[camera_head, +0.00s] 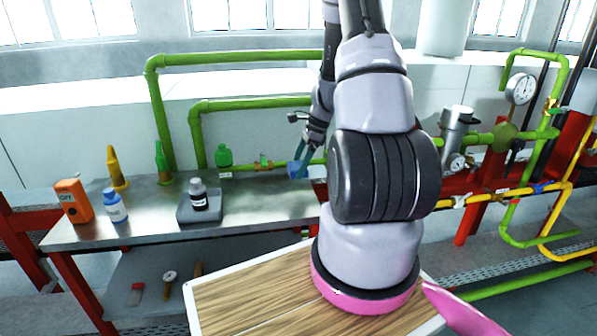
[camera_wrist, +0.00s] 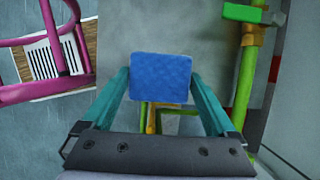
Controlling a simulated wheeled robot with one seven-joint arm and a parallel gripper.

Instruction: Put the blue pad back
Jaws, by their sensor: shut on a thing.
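The blue pad (camera_wrist: 160,78) is a flat blue square between the two teal fingers of my gripper (camera_wrist: 158,85) in the wrist view. The fingers press on its left and right edges. In the head view my gripper (camera_head: 299,169) holds the blue pad (camera_head: 293,170) near the right end of the metal table (camera_head: 260,205). The pad looks tilted there, and I cannot tell whether it touches the table. My arm hides the area to the right of the gripper.
On the table stand an orange device (camera_head: 73,200), a blue-labelled bottle (camera_head: 115,206), a dark bottle (camera_head: 199,195) on a grey scale (camera_head: 197,217), and yellow (camera_head: 117,170) and green (camera_head: 162,165) squeeze bottles. Green pipes (camera_head: 155,110) rise behind. The table's front middle is clear.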

